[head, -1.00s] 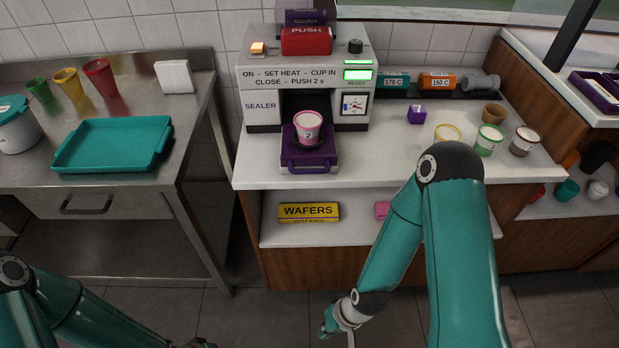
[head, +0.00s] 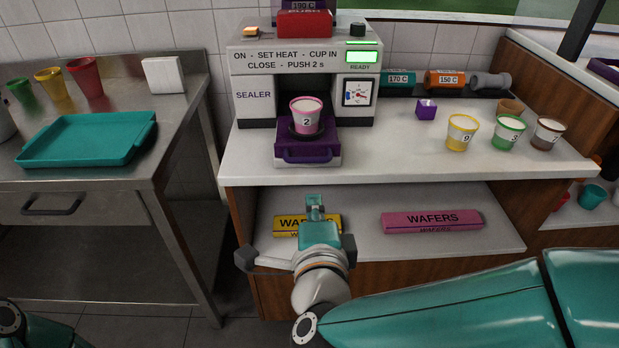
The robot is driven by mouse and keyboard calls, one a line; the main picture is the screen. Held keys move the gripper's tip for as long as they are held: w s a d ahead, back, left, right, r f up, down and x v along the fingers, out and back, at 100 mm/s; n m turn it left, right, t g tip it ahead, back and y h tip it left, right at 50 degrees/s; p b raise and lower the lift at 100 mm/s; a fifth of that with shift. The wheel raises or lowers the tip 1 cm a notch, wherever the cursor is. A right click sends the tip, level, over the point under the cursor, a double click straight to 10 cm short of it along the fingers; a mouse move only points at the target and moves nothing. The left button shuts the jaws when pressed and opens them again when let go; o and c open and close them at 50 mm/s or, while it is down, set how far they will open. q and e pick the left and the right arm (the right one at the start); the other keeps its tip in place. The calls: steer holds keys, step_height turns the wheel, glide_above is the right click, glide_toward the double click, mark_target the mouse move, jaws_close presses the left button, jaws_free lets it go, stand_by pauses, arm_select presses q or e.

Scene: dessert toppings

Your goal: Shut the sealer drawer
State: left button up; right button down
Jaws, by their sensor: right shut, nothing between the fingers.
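The sealer (head: 255,108) is a grey machine on the white counter, with a red push bar and a lit green ready display. Its purple drawer (head: 308,157) is pulled out toward me, handle at the front. A pink cup marked 2 (head: 306,118) stands upright on the drawer. My right gripper (head: 314,205) is below and in front of the drawer, apart from it, before the lower shelf. It is shut and empty, pointing toward the counter. Of my left arm, only a part shows at the lower left; its gripper is out of view.
A yellow wafers box (head: 290,226) and a pink wafers box (head: 432,221) lie on the lower shelf. A purple cube (head: 426,109) and several cups, one yellow (head: 461,132), stand right of the sealer. A teal tray (head: 88,138) lies on the steel table at left.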

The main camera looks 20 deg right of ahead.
mark_target(309, 162)
steer(key=x, duration=1.3)
steer(key=shift+w, duration=0.2)
steer(key=shift+w, duration=0.1)
